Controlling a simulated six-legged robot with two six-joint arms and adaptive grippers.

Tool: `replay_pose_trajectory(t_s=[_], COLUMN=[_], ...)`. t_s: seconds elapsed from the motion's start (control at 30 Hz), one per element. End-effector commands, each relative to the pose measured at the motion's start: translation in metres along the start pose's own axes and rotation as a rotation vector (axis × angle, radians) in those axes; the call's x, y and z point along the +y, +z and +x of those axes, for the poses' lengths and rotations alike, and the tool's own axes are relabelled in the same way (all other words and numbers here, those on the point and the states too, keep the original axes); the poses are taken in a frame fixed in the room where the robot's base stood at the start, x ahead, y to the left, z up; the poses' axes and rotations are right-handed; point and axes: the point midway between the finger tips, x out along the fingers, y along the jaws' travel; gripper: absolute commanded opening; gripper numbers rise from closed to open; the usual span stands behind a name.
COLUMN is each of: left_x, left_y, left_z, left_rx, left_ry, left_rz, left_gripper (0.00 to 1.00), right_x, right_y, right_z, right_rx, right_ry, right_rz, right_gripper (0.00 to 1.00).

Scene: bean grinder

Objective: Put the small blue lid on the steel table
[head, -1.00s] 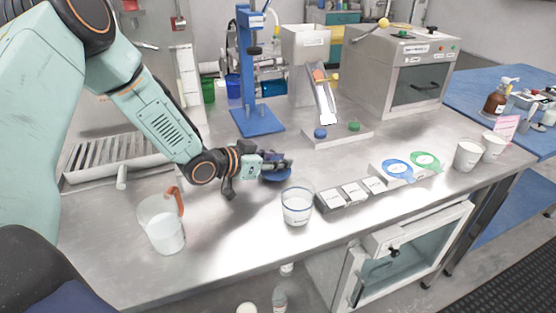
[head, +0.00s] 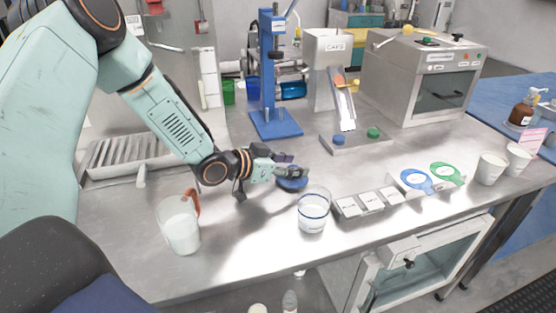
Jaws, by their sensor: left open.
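The small blue lid (head: 292,184) lies on the steel table (head: 262,236), behind the glass beaker with a blue rim. My left gripper (head: 291,172) is open at the lid, with its fingers over the near left part of it. The fingers hide part of the lid, and I cannot tell whether they touch it. My right gripper is not in view.
A beaker of white contents (head: 313,211) stands just in front of the lid. A jug with an orange handle (head: 180,229) stands to the left. A blue press stand (head: 276,125) is behind. Labelled grey blocks (head: 371,202) lie to the right.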

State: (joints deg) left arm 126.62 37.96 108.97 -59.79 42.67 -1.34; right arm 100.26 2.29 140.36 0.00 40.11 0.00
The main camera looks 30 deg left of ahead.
Motion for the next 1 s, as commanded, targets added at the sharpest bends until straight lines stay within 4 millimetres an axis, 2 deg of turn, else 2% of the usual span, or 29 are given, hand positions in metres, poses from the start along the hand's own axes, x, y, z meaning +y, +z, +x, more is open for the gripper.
replay_pose_trajectory(t_s=[0.03,0.2,0.5,1.0], left_x=[0.0,-0.001,-0.001,-0.001], left_y=[-0.004,-0.005,-0.005,-0.004], left_z=[-0.009,-0.029,-0.054,-0.06], left_rx=[0.006,0.008,0.008,0.008], left_ry=[-0.002,-0.003,-0.002,-0.001], left_rz=[-0.005,-0.003,0.002,0.005], left_gripper=[0.5,0.5,0.5,0.5], right_x=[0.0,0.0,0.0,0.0], right_y=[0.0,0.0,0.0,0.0], right_z=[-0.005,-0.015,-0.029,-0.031], right_rx=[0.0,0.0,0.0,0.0], right_ry=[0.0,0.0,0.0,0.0], right_rz=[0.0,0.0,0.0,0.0], right_gripper=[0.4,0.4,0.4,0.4])
